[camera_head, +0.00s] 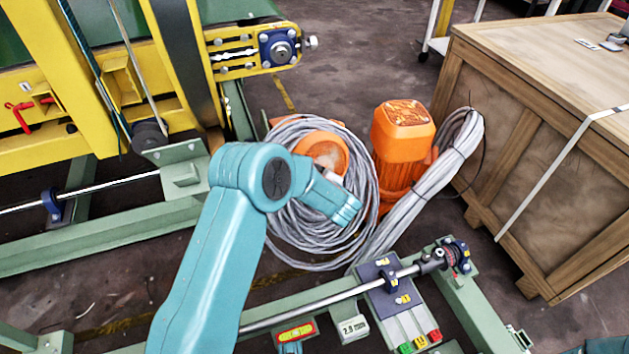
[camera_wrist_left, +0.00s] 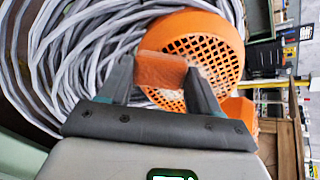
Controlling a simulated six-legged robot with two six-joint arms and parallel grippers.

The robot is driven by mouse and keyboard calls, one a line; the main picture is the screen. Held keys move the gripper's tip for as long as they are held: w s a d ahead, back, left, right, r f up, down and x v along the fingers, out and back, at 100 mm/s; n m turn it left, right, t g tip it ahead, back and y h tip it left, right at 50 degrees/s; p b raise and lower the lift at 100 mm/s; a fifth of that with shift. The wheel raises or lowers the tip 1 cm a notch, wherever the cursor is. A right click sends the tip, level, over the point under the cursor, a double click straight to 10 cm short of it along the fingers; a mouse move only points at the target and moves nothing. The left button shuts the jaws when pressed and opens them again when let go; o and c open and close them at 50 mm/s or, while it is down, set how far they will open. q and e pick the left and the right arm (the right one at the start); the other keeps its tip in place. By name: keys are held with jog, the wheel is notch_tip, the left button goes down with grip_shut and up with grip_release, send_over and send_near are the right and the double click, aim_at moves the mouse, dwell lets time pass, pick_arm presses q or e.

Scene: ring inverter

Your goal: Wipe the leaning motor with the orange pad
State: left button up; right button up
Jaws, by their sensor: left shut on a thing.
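My left gripper (camera_wrist_left: 161,72) is shut on the orange pad (camera_wrist_left: 160,69), a small brick-coloured block between its two dark fingers. Just beyond the pad is the leaning motor (camera_wrist_left: 205,40), orange with a round perforated end cover and a pale, dusty-looking patch low on it. The pad overlaps the cover's edge in the picture; I cannot tell whether they touch. In the head view the leaning motor (camera_head: 318,150) sits tilted amid the grey cable coil, partly hidden by cable and my left arm. The gripper itself is mostly hidden there. My right gripper is not in view.
A second orange motor (camera_head: 403,140) stands upright to the right, beside bundled grey cable (camera_head: 455,150). A wooden crate (camera_head: 550,120) is at right. Yellow conveyor framing (camera_head: 60,130) is at left. A green frame with a steel shaft (camera_head: 340,297) crosses in front.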

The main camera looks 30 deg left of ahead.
pick_arm(q)
jog(key=shift+w+a+f, duration=0.2)
jog(key=shift+a, duration=0.05)
